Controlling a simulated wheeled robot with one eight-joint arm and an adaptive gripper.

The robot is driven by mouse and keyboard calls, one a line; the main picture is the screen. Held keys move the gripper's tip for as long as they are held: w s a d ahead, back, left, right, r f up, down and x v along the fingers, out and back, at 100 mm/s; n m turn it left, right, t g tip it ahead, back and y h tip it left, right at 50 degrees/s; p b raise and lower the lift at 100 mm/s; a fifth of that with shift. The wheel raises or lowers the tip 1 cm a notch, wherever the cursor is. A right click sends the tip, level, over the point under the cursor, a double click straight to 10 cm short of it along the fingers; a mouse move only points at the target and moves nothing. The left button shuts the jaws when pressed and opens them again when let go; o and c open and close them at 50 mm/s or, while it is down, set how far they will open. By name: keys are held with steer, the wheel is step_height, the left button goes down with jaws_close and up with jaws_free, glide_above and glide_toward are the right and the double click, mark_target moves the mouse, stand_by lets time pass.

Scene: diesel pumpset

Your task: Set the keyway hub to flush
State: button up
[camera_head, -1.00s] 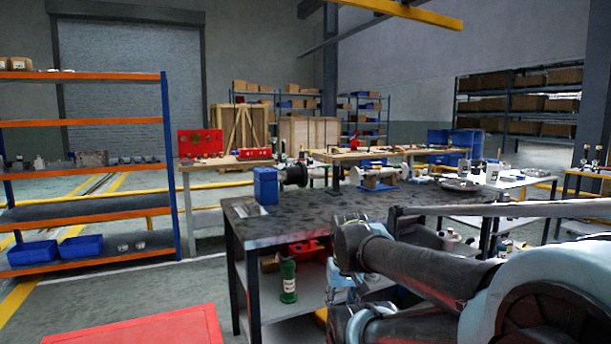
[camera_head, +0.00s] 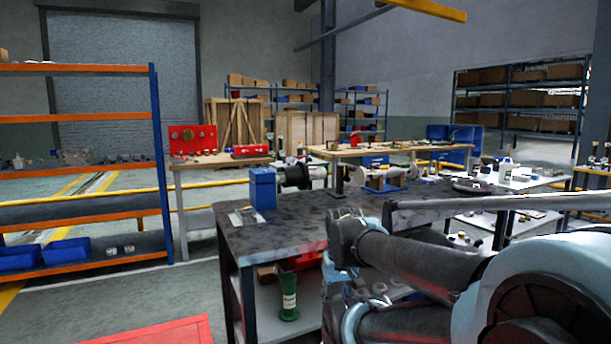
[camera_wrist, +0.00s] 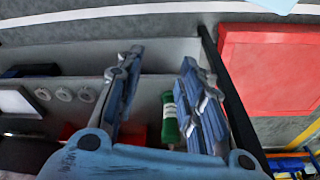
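I cannot pick out the keyway hub for certain. On the dark workbench (camera_head: 300,224) stands a blue block (camera_head: 262,188) with a dark round part (camera_head: 295,176) just behind it to the right. Farther right a light metal shaft-like part (camera_head: 388,176) sits on a blue base. My gripper (camera_wrist: 160,62) is open and empty in the wrist view, its two fingers well apart, pointing over the bench's lower shelf. The gripper does not show clearly in the head view, where my arm covers the right front of the bench.
A green bottle (camera_head: 289,296) stands on the lower shelf; it also shows between my fingers in the wrist view (camera_wrist: 170,120). Orange-edged shelving (camera_head: 80,118) is at left. A red flat surface (camera_head: 160,332) lies at the front. Floor between shelving and bench is clear.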

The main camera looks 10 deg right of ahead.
step_height(320, 180, up, 30)
steer(key=n+t+y, duration=0.3)
steer(key=t+y, duration=0.1)
steer(key=t, duration=0.7)
glide_above(307, 172)
steer(key=s+d, duration=0.3)
steer(key=s, duration=0.5)
steer(key=s+d, duration=0.2)
steer(key=s, duration=0.6)
steer(key=x, duration=1.6)
steer(key=shift+w+a+f, duration=0.15)
steer(key=shift+w+f, duration=0.1)
steer(key=shift+c, duration=0.2)
jaws_close()
